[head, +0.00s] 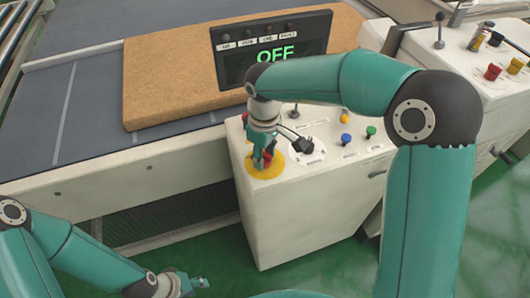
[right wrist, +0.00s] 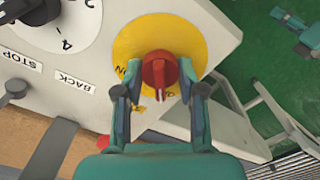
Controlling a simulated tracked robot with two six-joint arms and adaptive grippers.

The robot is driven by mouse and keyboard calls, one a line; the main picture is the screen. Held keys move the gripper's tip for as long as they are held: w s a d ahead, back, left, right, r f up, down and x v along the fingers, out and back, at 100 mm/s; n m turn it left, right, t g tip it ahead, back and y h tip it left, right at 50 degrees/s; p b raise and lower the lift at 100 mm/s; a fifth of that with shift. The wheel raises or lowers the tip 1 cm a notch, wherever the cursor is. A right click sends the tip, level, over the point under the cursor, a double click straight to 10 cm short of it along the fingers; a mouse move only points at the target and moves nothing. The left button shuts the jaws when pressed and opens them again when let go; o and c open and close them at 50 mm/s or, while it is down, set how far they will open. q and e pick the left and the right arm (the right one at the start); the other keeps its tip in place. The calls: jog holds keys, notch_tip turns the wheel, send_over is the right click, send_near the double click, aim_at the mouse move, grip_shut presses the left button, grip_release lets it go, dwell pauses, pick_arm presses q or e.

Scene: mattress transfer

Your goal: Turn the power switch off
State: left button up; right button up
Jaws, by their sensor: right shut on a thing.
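The power switch is a red rotary knob (right wrist: 160,72) on a round yellow plate (right wrist: 184,38) at the corner of the white control box. The yellow plate also shows in the head view (head: 270,171), with the knob mostly hidden by my gripper. My right gripper (right wrist: 159,88) has its two fingers on either side of the red knob and is shut on it. In the head view my right gripper (head: 262,158) points down at the plate. The black display (head: 272,52) reads "OFF" in green. My left gripper (head: 198,284) is low over the green floor, apart from everything; its finger opening is unclear.
The white control box (head: 300,225) also carries a black dial (head: 303,146), blue (head: 346,139), green (head: 371,131) and yellow buttons. A brown mattress (head: 165,85) lies on the grey conveyor behind the display. Another control panel (head: 480,60) stands at the right. Green floor is clear in front.

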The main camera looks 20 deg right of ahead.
aim_at(264, 154)
jog(key=shift+w+r+n, duration=0.1)
jog(key=shift+n, duration=0.8)
jog(key=o, duration=1.1)
jog(key=shift+o, duration=0.2)
notch_tip(264, 154, up, 12)
